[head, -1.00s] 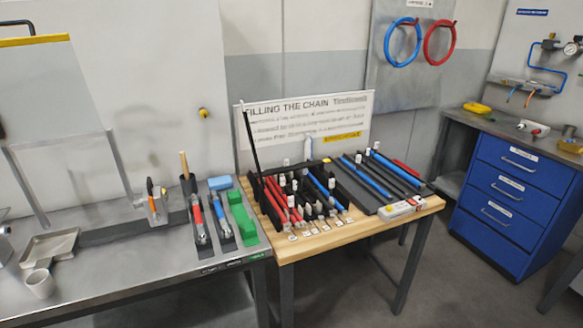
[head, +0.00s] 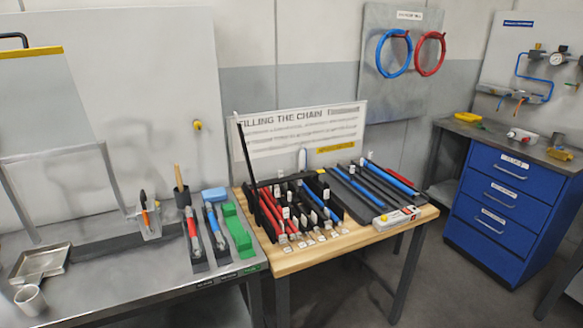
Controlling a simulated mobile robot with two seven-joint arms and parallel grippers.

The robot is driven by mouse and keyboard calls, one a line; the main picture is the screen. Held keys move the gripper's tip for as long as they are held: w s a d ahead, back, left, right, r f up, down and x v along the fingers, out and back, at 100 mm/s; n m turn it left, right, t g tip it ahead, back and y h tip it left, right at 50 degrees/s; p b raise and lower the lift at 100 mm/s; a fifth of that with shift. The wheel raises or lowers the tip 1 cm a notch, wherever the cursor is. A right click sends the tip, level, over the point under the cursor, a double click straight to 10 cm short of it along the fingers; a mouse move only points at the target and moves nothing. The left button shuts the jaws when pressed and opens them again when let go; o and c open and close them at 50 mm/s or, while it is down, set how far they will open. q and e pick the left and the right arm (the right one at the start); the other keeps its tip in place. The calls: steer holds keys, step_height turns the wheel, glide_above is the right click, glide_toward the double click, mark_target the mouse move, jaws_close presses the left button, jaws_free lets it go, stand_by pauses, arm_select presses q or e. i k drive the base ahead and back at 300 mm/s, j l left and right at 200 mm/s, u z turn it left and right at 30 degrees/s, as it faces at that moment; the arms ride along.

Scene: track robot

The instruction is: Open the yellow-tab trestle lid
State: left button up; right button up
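No lid with a clear yellow tab on a trestle can be made out. At the far left, a pale upright panel (head: 35,95) has a yellow strip (head: 30,53) along its top edge and a black handle (head: 14,38) above it. A grey metal frame (head: 50,155) stands in front of its lower part. I cannot tell whether this panel is the trestle lid. Neither of my grippers is in view.
A grey bench (head: 110,290) at left carries a tray (head: 42,263), a cup (head: 31,298) and tools in holders. A wooden table (head: 285,262) with racks of red and blue bars stands beside it. Blue drawers (head: 505,205) stand at right, with open floor between.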

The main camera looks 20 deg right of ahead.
mark_target(285, 180)
steer(key=l+u, duration=1.05)
steer(key=l, duration=0.5)
steer(key=k+l, duration=0.1)
steer(key=l, duration=0.35)
steer(key=l+u, duration=0.1)
steer(key=l, duration=0.3)
steer(key=k+l, duration=0.15)
steer(key=l, duration=0.3)
steer(key=k+l+u, duration=0.1)
steer(key=l, duration=0.3)
